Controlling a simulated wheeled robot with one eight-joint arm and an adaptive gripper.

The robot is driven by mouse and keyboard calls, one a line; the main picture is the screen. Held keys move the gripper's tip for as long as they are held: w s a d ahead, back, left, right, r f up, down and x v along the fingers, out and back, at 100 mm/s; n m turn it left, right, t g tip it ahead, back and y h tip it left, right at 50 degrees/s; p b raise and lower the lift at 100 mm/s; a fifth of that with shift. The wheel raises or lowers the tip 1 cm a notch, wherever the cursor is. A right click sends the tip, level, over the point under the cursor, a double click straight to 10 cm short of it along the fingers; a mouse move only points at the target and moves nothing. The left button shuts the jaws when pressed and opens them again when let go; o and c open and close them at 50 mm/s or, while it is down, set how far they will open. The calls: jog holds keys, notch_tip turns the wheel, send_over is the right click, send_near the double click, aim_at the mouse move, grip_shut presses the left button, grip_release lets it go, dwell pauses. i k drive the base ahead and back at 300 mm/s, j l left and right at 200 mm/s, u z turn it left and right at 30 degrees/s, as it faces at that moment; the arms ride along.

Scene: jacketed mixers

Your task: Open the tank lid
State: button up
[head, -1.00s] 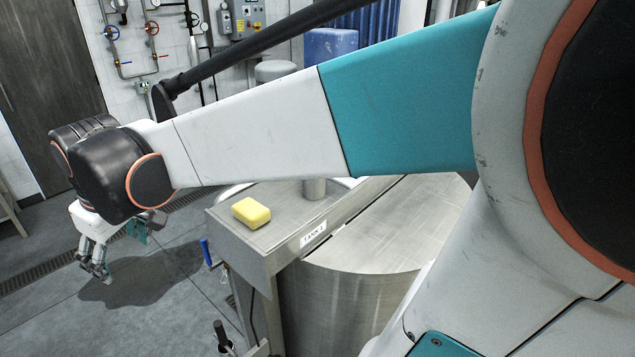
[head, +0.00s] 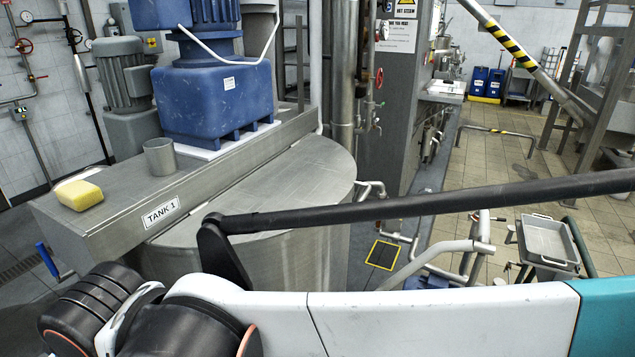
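The tank (head: 265,265) stands left of centre, a steel cylinder next to a label reading TANK 1 (head: 160,212). Its half-round steel lid (head: 295,185) lies flat and looks closed. No handle on the lid can be made out. My arm crosses the lower part of the view in front of the tank, and its black wrist joints are at the lower left. My gripper is outside the picture, so its state and its distance from the lid do not show.
A steel beam (head: 120,195) beside the lid carries a yellow sponge (head: 79,195), a steel cup (head: 159,157) and a large blue motor unit (head: 213,95). Pipes and a grey tray (head: 548,243) stand at the right. Tiled floor (head: 500,160) lies open behind them.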

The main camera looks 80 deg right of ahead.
aim_at(315, 171)
jog(key=k+z, duration=0.1)
jog(key=z, duration=1.55)
